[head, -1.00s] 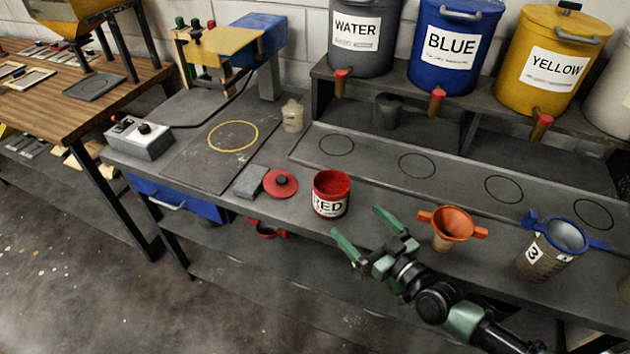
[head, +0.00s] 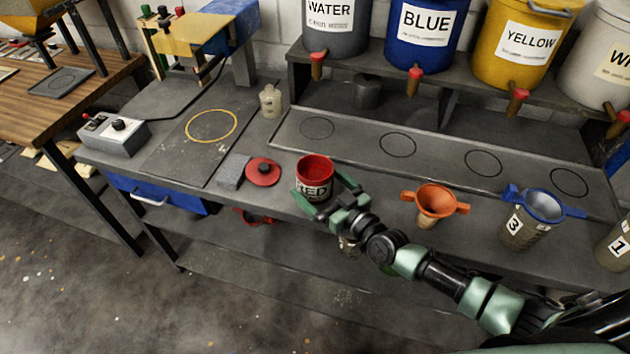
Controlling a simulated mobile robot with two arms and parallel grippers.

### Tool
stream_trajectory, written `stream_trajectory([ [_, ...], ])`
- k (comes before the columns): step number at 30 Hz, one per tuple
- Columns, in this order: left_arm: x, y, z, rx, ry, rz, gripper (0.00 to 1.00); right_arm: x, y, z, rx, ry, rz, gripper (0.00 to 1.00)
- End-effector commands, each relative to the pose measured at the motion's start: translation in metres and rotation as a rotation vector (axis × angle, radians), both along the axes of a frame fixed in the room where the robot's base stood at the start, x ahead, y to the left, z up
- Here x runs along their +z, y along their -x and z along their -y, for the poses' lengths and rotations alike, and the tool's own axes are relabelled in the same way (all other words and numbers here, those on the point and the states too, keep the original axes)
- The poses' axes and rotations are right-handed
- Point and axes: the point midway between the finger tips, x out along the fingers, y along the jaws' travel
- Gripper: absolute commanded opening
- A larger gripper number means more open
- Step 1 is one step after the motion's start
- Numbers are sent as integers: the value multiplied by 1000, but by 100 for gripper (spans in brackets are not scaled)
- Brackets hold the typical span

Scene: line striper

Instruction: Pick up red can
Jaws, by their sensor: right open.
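The red can (head: 314,171) stands upright and open at the top on the grey bench (head: 345,235), near its front edge. Its white label reads RED, and red shows inside it. My left gripper is not in view.
A red lid (head: 263,171) and a grey block (head: 233,171) lie left of the can. An orange funnel (head: 436,201) and a cup marked 3 with a blue funnel (head: 540,206) stand to the right. Labelled buckets, including the blue one (head: 424,30), line the shelf behind.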

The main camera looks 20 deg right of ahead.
Motion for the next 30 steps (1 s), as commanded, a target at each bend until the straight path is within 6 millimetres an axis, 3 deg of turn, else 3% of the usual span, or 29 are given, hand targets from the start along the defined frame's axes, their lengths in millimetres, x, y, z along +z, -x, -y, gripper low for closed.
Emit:
stream_trajectory([
  [2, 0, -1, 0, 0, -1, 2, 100, 0, 0, 0, 0, 0, 0, 97],
  [12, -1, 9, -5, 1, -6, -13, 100, 0, 0, 0, 0, 0, -1, 5],
  [23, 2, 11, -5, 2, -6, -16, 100, 8, 0, 0, 0, -3, 4, 5],
  [30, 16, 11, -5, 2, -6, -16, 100, 41, 0, 0, -2, -6, 7, 5],
])
